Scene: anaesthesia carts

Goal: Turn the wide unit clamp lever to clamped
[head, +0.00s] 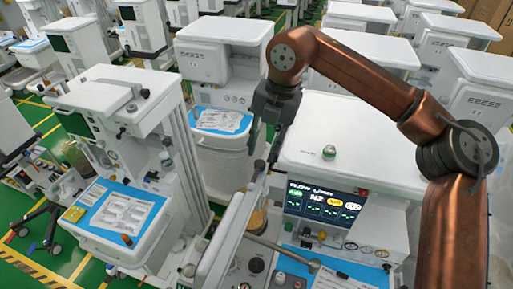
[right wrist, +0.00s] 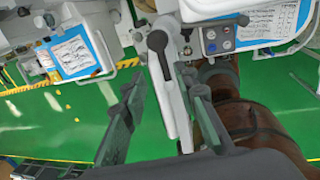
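The wide unit (head: 345,150) is the white cart with the lit flow display, right of centre in the head view. In the right wrist view a black lever (right wrist: 162,62) with a round pivot lies along a pale grey arm (right wrist: 178,115). It looks like the clamp lever; any clamped mark cannot be read. My right gripper (head: 262,165) points down beside the unit's left side in the head view. In the right wrist view the gripper (right wrist: 163,92) is open, its fingers apart on either side of the lever and arm, holding nothing. My left gripper is not in view.
Another cart (head: 120,100) with a blue-lined tray (head: 92,235) stands at left. The flow display (head: 325,203) and a grey bar with a rounded end (head: 290,253) are near the gripper. More carts crowd behind. Green floor (right wrist: 60,125) is open below in the wrist view.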

